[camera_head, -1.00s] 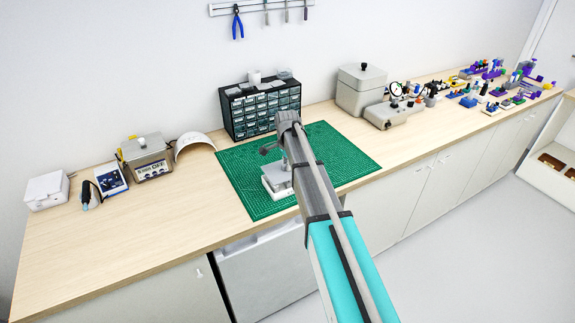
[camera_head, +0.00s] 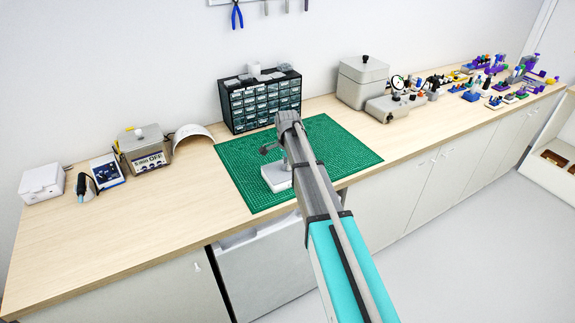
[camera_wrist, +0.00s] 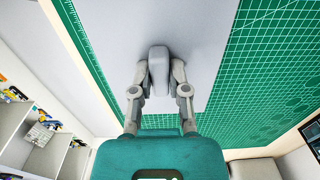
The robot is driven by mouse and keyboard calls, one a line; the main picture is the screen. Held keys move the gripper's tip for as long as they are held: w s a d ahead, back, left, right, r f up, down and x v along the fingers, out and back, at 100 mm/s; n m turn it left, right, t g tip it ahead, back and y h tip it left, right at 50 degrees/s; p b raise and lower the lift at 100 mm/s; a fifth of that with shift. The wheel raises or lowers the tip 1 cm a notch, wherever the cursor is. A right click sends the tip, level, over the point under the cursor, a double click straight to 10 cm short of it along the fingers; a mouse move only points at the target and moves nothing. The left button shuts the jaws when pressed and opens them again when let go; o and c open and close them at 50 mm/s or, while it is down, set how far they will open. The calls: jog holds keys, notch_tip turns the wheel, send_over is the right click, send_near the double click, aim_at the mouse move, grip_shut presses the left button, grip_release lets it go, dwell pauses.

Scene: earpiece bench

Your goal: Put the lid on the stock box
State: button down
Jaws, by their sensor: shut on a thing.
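In the wrist view my gripper (camera_wrist: 159,68) is shut on the grey knob of a flat, light grey lid (camera_wrist: 100,40). The lid fills much of the upper picture, over the green mat. In the head view a pale block (camera_head: 277,178) sits low on the mat beneath my wrist, its right side hidden by my arm. I cannot separate lid from stock box there, or tell whether the lid rests fully on it. The wrist view shows no box under the lid.
The green cutting mat (camera_head: 345,150) is otherwise clear. A dark drawer cabinet (camera_head: 262,103) stands behind it. A grey lidded container (camera_head: 362,84) and a gauge device (camera_head: 395,107) stand to the right. An ultrasonic-type bath (camera_head: 143,150) and a white box (camera_head: 42,182) stand left.

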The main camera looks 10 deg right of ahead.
jog(key=c, duration=0.5)
grip_release()
jog(key=shift+c, duration=0.2)
jog(key=shift+r, duration=0.15)
